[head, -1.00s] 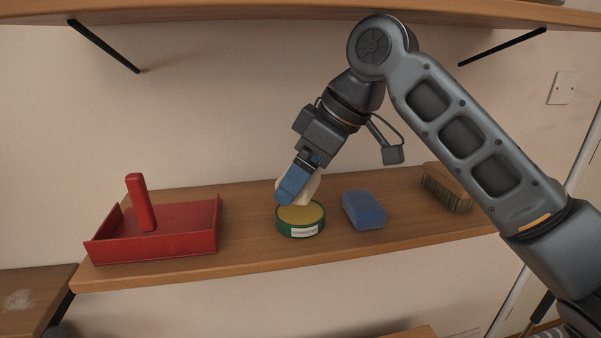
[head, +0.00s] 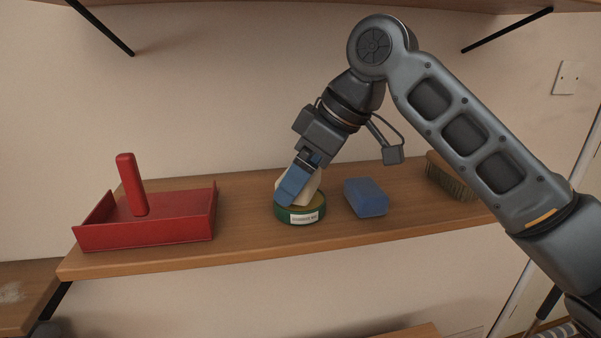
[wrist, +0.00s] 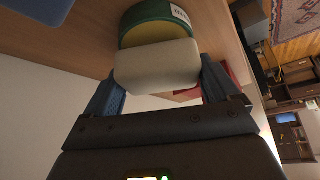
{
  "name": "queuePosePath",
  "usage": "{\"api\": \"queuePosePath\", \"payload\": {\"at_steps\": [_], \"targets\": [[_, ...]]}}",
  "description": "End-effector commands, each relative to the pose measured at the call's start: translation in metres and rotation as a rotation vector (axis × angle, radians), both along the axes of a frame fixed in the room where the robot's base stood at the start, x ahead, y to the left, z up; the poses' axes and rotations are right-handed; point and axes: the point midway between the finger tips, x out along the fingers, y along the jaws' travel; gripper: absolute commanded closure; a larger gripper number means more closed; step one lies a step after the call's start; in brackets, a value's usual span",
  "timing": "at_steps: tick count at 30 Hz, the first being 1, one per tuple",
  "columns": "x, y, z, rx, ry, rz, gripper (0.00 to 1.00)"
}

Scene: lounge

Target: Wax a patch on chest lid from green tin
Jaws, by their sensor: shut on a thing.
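The green tin (head: 299,216) stands open on the wooden shelf, with yellow wax inside and a white label on its front. It also shows at the top of the wrist view (wrist: 145,22). My gripper (head: 292,187) has blue fingers and is shut on a cream-white pad (wrist: 158,66). The pad is at the tin's mouth, low over the wax and seemingly touching it; the exact contact is hidden by my fingers. No chest lid can be made out for certain; a wooden surface with a pale, dull patch (head: 12,293) lies at the lower left.
A red dustpan-like tray (head: 150,232) with an upright handle stands left on the shelf (head: 250,248). A blue sponge block (head: 366,198) lies just right of the tin, and a bristle brush (head: 449,178) farther right. Another shelf hangs above. Shelf between tray and tin is clear.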

Motion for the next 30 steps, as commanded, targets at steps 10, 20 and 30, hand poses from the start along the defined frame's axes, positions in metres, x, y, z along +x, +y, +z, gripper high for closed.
{"api": "queuePosePath", "payload": {"at_steps": [10, 20, 30], "targets": [[-0.0001, 0.0001, -0.0002, 0.000, 0.000, 0.000, 0.36], [-0.0001, 0.0001, -0.0030, 0.000, 0.000, 0.000, 0.36], [-0.0001, 0.0002, -0.0067, 0.000, 0.001, 0.000, 0.36]]}}
